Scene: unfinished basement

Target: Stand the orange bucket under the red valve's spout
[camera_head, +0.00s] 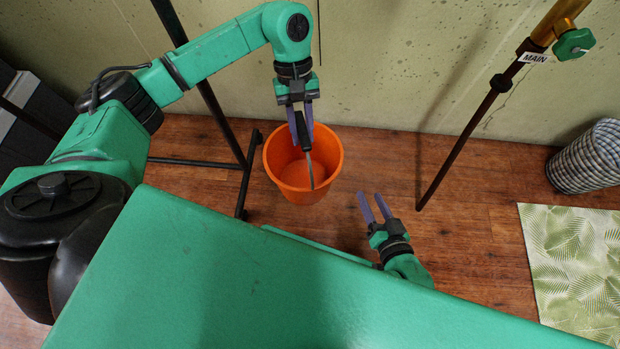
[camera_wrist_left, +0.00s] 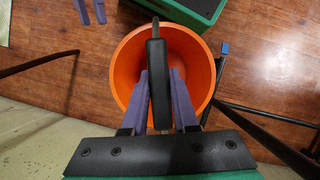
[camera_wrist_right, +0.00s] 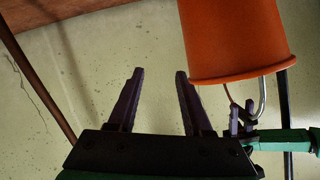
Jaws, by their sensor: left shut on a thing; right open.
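The orange bucket (camera_head: 330,168) hangs from or stands under my left gripper (camera_head: 303,142), which is shut on the black grip of its wire handle (camera_head: 309,165). The left wrist view shows the grip (camera_wrist_left: 157,85) between the fingers, with the bucket (camera_wrist_left: 205,75) open below. In the right wrist view the bucket (camera_wrist_right: 235,40) appears upside down. Its base is out of frame, so I cannot tell if it touches the floor. My right gripper (camera_head: 374,196) is open and empty, right of the bucket. No red valve shows; a green-handled valve (camera_head: 573,43) is at upper right.
A dark pipe (camera_head: 465,135) tagged MAIN (camera_head: 533,58) slants down right of the bucket. A black stand (camera_head: 242,185) is close on the bucket's left. A checked basket (camera_head: 588,160) and a leaf-patterned mat (camera_head: 575,265) lie far right. Wooden floor (camera_head: 460,235) is clear between.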

